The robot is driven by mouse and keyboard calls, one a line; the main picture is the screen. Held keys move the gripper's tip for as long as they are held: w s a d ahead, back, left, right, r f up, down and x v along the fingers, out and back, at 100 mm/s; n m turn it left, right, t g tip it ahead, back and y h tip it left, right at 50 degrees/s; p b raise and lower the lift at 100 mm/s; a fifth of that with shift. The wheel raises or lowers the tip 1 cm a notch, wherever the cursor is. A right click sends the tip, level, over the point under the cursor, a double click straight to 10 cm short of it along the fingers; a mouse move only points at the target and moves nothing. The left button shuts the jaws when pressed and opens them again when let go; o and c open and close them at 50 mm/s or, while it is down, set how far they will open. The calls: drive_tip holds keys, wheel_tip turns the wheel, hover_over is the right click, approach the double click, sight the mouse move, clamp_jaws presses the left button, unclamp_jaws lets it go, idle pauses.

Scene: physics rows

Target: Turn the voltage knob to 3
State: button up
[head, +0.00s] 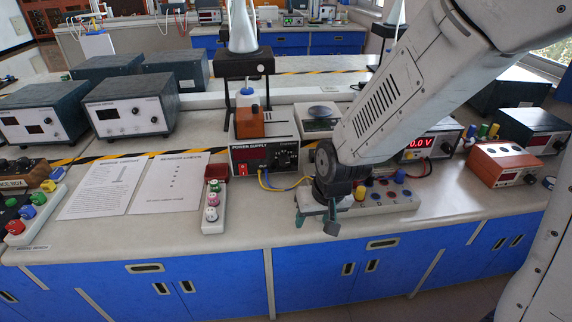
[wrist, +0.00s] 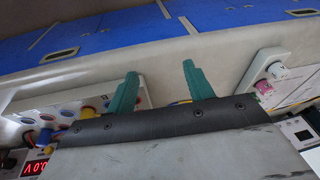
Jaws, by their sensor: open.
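The power supply (head: 248,158) is a box with a dark front panel, a red display, a red switch and a dark knob area at its right side, partly behind my arm. The voltage knob (head: 287,158) appears there, but its setting is too small to read. My gripper (head: 318,222) is in front of the power supply, over the bench's front part, pointing down, open and empty. In the wrist view its two green fingers (wrist: 162,90) are apart with nothing between them. A meter (head: 418,142) to the right reads 0.0 V.
A white terminal board (head: 400,200) with coloured sockets lies right of my gripper. A strip with coloured posts (head: 213,215) lies to the left. Blue and yellow wires (head: 275,186) run from the power supply. Paper sheets (head: 165,185) cover the bench at left.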

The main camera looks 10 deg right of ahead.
sight(285, 163)
drive_tip(key=w+a+f+t, duration=0.1)
drive_tip(key=w+a+f, duration=0.1)
drive_tip(key=w+f, duration=0.1)
drive_tip(key=w+a+f+t, duration=0.1)
drive_tip(key=w, duration=0.1)
drive_tip(key=shift+w+f+m+t, duration=0.25)
drive_tip(key=shift+f+m+t, duration=0.05)
drive_tip(key=shift+f, duration=0.1)
drive_tip(key=w+t, duration=0.2)
drive_tip(key=w, duration=0.1)
drive_tip(key=w+a+m+t, duration=0.1)
drive_tip(key=shift+w+f, duration=0.3)
drive_tip(key=w+r+m+t, duration=0.1)
drive_tip(key=w+r+t, duration=0.4)
drive_tip(key=w+r, duration=0.15)
drive_tip(key=x, duration=0.4)
drive_tip(key=d+x, duration=0.1)
drive_tip(key=x, duration=0.1)
drive_tip(key=shift+w+f, duration=0.1)
drive_tip(key=shift+w, duration=0.35)
drive_tip(key=c, duration=1)
